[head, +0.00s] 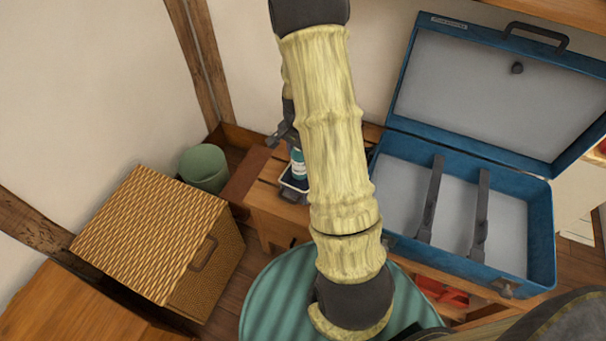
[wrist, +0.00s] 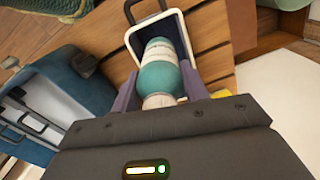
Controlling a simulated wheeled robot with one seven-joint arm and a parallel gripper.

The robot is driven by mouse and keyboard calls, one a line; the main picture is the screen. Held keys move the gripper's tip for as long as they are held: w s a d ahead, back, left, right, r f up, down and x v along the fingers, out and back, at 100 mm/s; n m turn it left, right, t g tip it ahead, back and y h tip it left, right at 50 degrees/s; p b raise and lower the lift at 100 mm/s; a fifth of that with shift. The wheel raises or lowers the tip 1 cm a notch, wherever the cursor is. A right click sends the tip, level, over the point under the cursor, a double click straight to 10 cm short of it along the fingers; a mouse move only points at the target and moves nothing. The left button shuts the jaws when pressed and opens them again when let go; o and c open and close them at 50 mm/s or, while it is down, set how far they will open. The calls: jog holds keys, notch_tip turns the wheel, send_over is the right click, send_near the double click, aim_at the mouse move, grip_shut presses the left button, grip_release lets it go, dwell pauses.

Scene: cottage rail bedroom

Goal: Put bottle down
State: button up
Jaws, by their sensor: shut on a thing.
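The bottle is teal with a pale label. It shows in the wrist view (wrist: 162,80) between the purple-grey fingers of my gripper (wrist: 158,86), and partly in the head view (head: 298,164) beside my arm. My gripper is shut on it. A small white tray with a dark handle (wrist: 134,43) lies under the bottle on the slatted wooden bench; it also shows in the head view (head: 291,184). The bottle appears over or inside the tray; I cannot tell whether its base touches. My arm hides part of the bottle and tray in the head view.
An open blue case (head: 540,225) stands right of the bench (head: 265,198). A wicker box (head: 160,235) and a green bin (head: 204,167) are at the left. A round green top (head: 275,300) is in front. A small yellow thing (wrist: 222,93) shows beside my gripper.

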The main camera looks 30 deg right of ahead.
notch_tip(320, 180, down, 4)
jog(key=shift+f+b, duration=0.2)
jog(key=shift+b, duration=0.1)
jog(key=shift+f+b, duration=0.4)
jog(key=shift+f, duration=1.45)
jog(key=shift+f, duration=0.15)
jog(key=o, duration=0.9)
